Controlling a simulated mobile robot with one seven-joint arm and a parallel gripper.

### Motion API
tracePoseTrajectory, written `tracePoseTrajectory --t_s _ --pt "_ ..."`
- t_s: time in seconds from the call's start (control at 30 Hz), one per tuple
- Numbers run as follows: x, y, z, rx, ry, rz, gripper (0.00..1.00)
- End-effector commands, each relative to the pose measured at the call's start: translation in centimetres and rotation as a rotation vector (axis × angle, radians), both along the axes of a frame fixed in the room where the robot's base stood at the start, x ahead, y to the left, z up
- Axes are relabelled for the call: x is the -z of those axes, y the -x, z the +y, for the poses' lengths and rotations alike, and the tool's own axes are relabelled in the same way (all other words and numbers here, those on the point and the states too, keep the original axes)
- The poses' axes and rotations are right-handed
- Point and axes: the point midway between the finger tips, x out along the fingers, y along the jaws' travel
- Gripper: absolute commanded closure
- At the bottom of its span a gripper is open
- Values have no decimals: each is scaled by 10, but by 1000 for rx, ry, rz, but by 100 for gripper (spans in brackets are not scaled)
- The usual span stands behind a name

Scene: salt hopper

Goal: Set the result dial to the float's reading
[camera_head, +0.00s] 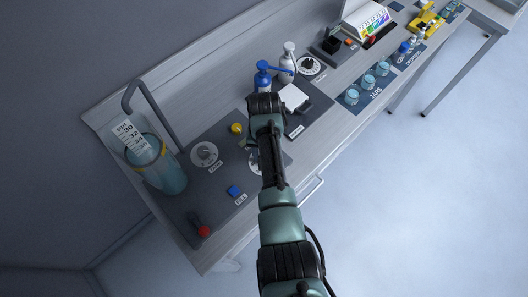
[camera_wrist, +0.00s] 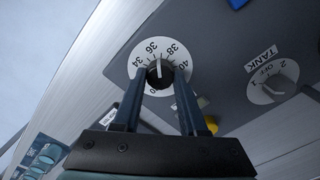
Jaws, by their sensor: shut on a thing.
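The result dial (camera_wrist: 148,48) is a white disc with dark numbers and a dark centre knob bearing a white pointer. The pointer stands between 36 and 38 in the wrist view. My gripper (camera_wrist: 161,74) is shut on the knob, one finger on each side. In the head view my arm covers most of the dial (camera_head: 253,161) and hides my fingertips. The clear, water-filled tank (camera_head: 166,177) stands at the left with a white ppt scale (camera_head: 130,135) showing 30 and 32 and lower marks. The float and its exact reading are too small to tell.
A tank selector (camera_wrist: 275,78) with OFF, 1 and 2 sits beside the dial. A yellow knob (camera_head: 236,128), blue FILL button (camera_head: 234,191) and red-ended handle (camera_head: 202,230) share the panel. Blue (camera_head: 262,78) and white (camera_head: 288,58) bottles stand beyond my arm. Jars (camera_head: 368,81) stand farther right.

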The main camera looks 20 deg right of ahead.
Motion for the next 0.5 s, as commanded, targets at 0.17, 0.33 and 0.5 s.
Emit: tracePoseTrajectory --t_s 0.17,0.33,0.5 --pt "-2 -1 0 166 1 -3 100" --pt "-2 -1 0 311 1 -3 100" --pt "-2 -1 -1 431 1 -3 100"
